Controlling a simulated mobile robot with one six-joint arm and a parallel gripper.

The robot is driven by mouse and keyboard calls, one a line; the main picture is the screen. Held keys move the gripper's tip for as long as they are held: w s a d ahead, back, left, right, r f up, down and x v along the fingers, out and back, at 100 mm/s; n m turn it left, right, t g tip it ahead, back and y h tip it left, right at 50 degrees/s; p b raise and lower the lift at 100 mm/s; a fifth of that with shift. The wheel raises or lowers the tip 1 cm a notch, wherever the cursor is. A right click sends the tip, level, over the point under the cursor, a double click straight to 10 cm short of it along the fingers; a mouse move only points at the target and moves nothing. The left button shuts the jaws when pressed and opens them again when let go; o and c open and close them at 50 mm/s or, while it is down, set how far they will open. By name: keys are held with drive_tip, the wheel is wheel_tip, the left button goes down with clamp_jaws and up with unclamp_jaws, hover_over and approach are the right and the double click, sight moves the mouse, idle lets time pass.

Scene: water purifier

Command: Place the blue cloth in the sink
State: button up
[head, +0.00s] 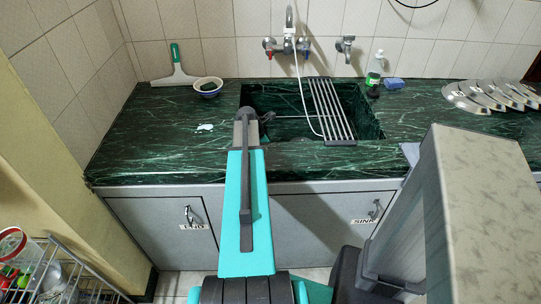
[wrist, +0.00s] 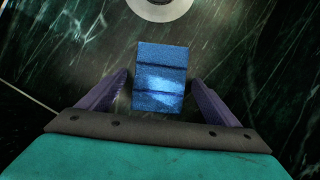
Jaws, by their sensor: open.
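In the wrist view a blue folded cloth (wrist: 160,92) lies on dark green marble, between and just beyond my gripper's two fingers. My gripper (wrist: 160,76) is open, with a gap on each side of the cloth. In the head view my arm reaches to the left edge of the sink (head: 370,125), and the dark gripper end (head: 267,117) shows over the basin's left part. The arm and sink rim hide much of that area, and I see no cloth there.
A metal rack (head: 330,108) spans the sink, with a white hose beside it. A soap bottle (head: 375,70) and a small blue item (head: 393,83) stand right.

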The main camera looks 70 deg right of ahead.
drive_tip(key=v, duration=1.2)
drive_tip(key=shift+b, duration=0.35)
drive_tip(key=shift+r, duration=0.1)
idle(0.4)
